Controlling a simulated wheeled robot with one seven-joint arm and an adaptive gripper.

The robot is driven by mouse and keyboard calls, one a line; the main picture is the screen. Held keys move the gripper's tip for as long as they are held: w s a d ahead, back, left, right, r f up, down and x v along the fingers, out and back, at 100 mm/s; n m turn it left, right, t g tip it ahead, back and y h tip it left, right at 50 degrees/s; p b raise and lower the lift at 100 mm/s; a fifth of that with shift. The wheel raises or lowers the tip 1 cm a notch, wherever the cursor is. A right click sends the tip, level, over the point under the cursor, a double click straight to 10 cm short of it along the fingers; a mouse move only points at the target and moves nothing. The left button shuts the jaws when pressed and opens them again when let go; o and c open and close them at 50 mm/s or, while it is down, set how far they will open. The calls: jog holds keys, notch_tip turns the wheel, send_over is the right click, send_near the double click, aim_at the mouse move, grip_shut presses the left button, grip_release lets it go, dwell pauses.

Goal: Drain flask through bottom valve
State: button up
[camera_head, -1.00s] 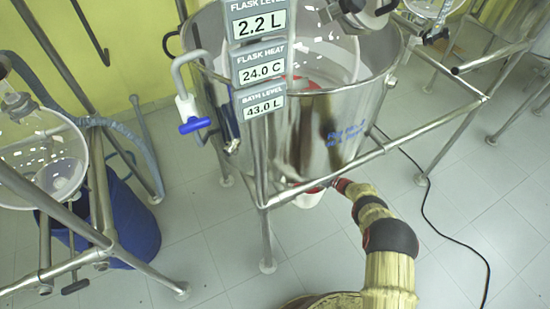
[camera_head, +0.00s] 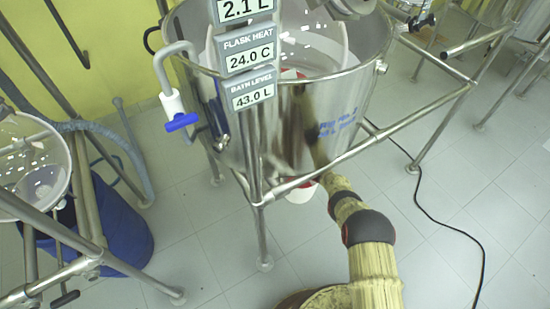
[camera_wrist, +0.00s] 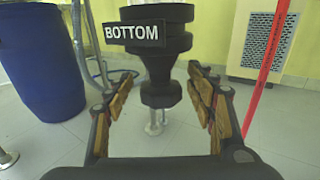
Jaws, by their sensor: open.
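A black bottom valve (camera_wrist: 162,68) with a "BOTTOM" label (camera_wrist: 134,33) stands in the middle of the wrist view. My gripper (camera_wrist: 160,90) is open, with one finger on each side of the valve's lower part and visible gaps on both sides. The glass flask (camera_head: 340,50) sits inside the shiny metal bath (camera_head: 345,95) in the head view. The flask level display (camera_head: 245,8) reads 2.1 L. My arm reaches under the bath, and the gripper itself cannot be made out in the head view.
Metal frame rails (camera_head: 400,128) surround the bath. A blue-handled tap (camera_head: 181,121) is at its left. A blue barrel (camera_wrist: 40,65) stands left in the wrist view, and a red strip (camera_wrist: 266,70) stands right.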

jog(key=shift+c, duration=0.2)
jog(key=c, duration=1.1)
